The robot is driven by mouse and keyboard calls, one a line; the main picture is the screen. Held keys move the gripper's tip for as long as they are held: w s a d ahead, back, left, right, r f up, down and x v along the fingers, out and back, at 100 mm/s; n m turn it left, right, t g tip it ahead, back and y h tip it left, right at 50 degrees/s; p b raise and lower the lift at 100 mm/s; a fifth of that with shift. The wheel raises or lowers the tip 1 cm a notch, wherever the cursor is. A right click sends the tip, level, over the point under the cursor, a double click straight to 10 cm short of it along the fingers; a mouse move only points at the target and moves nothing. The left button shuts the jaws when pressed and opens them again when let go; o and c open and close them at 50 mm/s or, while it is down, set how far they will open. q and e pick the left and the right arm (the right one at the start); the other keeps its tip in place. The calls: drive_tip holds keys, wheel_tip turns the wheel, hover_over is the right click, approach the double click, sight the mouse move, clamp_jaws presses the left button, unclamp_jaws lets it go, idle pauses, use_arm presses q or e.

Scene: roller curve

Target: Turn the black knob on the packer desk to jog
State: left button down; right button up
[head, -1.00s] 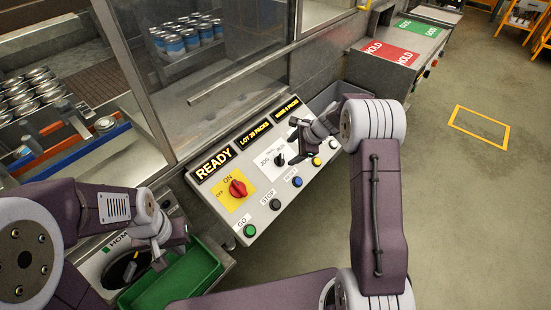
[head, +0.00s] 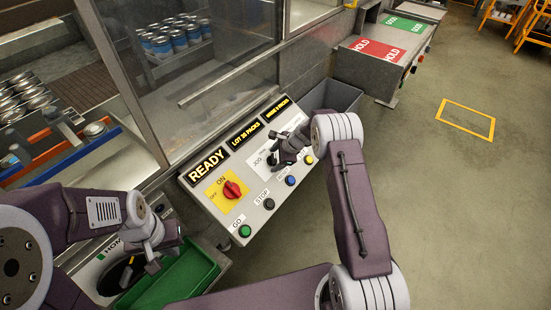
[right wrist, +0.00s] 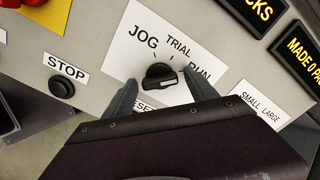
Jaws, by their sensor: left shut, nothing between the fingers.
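The black knob (right wrist: 159,75) sits on a white label marked JOG, TRIAL and RUN in the right wrist view. Its bar lies roughly sideways, with the right end towards RUN. My right gripper (right wrist: 161,80) is open, with one finger on each side of the knob; I cannot tell whether they touch it. In the head view my right gripper (head: 274,160) is over the packer desk (head: 216,210) and largely hides the knob. My left gripper (head: 154,266) is shut and empty, above a green tray at the lower left.
The desk also has a red switch (head: 232,190) on a yellow plate and several buttons, including green GO (head: 244,231), black STOP (head: 269,204) and a blue one (head: 290,181). A green tray (head: 190,279) lies below left. Clear guard panels stand behind the desk.

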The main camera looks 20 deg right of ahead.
drive_tip(key=c, duration=1.1)
drive_tip(key=shift+f+n+b, duration=0.2)
drive_tip(key=shift+n+b, duration=0.6)
drive_tip(key=shift+b, duration=0.25)
drive_tip(key=n+b, duration=0.6)
drive_tip(key=n, duration=0.1)
drive_tip(key=shift+w+b, duration=0.1)
drive_tip(key=shift+b, duration=0.25)
drive_tip(key=n+b, duration=0.4)
drive_tip(key=n, duration=0.1)
drive_tip(key=shift+a, duration=0.1)
drive_tip(key=shift+r+n+b, duration=0.15)
drive_tip(key=shift+n+b, duration=1.05)
drive_tip(key=shift+n, duration=0.9)
